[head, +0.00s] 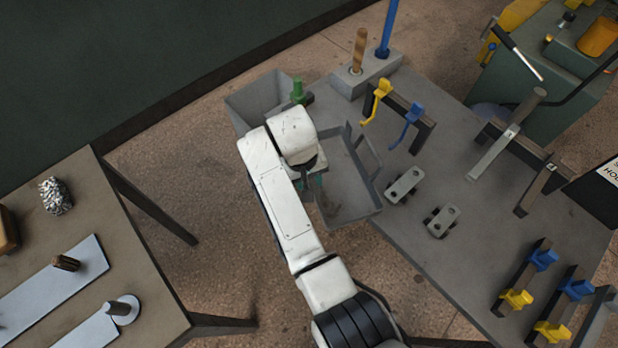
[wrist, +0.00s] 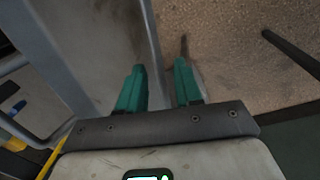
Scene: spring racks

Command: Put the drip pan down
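The drip pan (head: 352,190) is a grey, shallow open tray with a raised handle frame on its right side, at the left edge of the grey table in the head view. Its grey floor and wall (wrist: 105,45) fill the upper left of the wrist view. My gripper (head: 316,186) is at the pan's left side, partly hidden by my arm. In the wrist view its teal fingers (wrist: 160,85) are apart, with the pan's thin wall between them and a gap before the right finger. I cannot tell whether the pan rests fully on the table.
The grey table (head: 445,155) holds a yellow hook (head: 377,98), a blue hook (head: 408,125) and two small slotted blocks (head: 404,185). A grey bin (head: 255,103) and green knob (head: 298,91) stand behind my arm. A brown table (head: 85,255) stands left, with bare floor between.

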